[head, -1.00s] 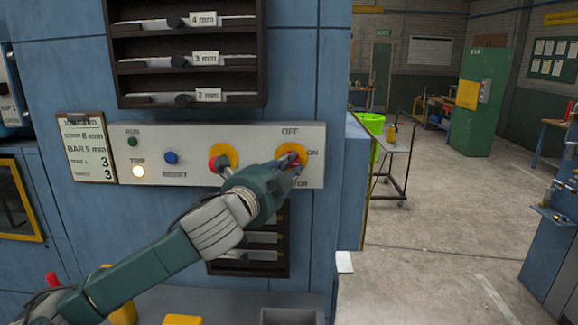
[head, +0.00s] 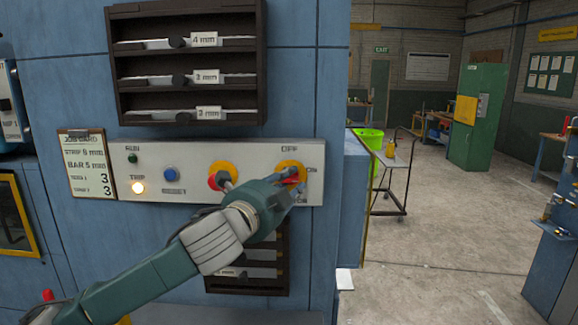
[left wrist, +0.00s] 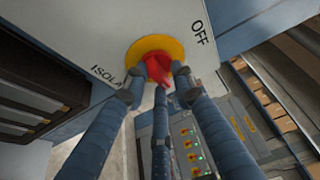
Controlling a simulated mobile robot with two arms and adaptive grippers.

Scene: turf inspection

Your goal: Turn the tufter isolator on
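The isolator is a red handle on a round yellow plate (head: 290,166) at the right end of the grey control panel (head: 196,194). OFF is printed above it and ON to its right. My left gripper (head: 292,184) is at the handle, its fingers around it. In the left wrist view, the red handle (left wrist: 158,68) sits on the yellow plate between the fingertips of my left gripper (left wrist: 157,88). Whether the fingertips press on it is not clear. The handle's exact angle is partly hidden by the fingers. My right gripper is not in view.
A second red-and-yellow control (head: 221,175) is close left of the gripper. The TRIP lamp (head: 138,187) glows; a blue RESET button (head: 171,174) is beside it. A dark rack (head: 186,60) is above the panel. Open floor and a trolley (head: 395,165) lie right.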

